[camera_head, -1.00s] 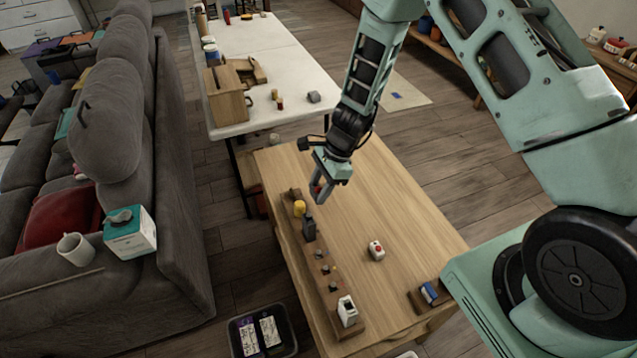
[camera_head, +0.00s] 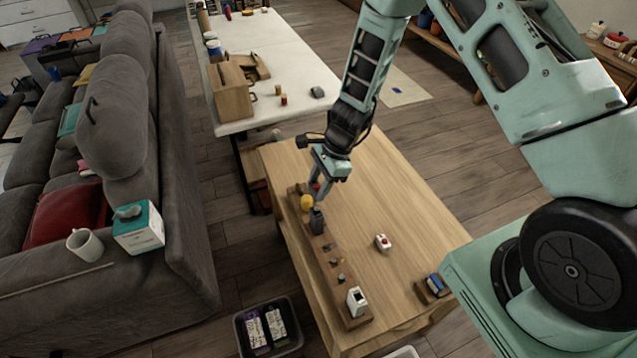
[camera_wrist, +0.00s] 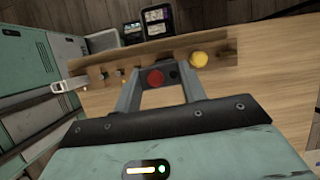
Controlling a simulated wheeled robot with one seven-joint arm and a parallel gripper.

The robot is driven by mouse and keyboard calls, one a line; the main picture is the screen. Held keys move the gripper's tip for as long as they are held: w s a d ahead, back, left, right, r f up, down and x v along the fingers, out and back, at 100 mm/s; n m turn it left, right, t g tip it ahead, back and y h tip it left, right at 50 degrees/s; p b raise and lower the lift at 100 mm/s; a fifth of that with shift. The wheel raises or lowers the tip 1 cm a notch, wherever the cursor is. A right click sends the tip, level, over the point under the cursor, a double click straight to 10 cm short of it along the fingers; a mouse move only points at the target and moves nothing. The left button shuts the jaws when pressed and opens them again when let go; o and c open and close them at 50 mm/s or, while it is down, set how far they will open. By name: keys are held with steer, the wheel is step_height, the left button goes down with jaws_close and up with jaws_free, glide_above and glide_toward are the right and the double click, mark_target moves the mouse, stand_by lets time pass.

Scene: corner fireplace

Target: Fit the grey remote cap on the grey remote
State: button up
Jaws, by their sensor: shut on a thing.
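My gripper (camera_head: 321,190) is low over the far end of a long wooden strip (camera_head: 325,248) on the wooden table. Its fingers, also in the wrist view (camera_wrist: 165,85), are shut on a small red-faced piece (camera_wrist: 155,77). I cannot tell whether this is the grey remote cap. A dark grey upright block (camera_head: 317,222) stands on the strip, just nearer than the gripper; it may be the grey remote. I cannot tell whether the held piece touches the strip. A small pale box with a red button (camera_head: 382,242) lies on the table to the right.
A yellow knob (camera_head: 306,203) is on the strip close beside the gripper. Several small pegs (camera_head: 337,262) and a white block (camera_head: 356,300) are nearer along it. A blue-topped piece (camera_head: 436,283) lies at the table's right edge. The table's right half is mostly clear.

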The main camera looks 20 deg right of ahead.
mark_target(316, 208)
steer(key=shift+f+b, duration=1.9)
steer(key=shift+f, duration=0.7)
steer(key=shift+f+b, duration=1.15)
steer(key=shift+f, duration=0.2)
steer(key=o, duration=1)
steer(key=shift+c, duration=0.2)
steer(key=shift+r, duration=0.1)
steer(key=b+v, duration=0.1)
steer(key=v, duration=1.6)
steer(key=shift+d, duration=0.15)
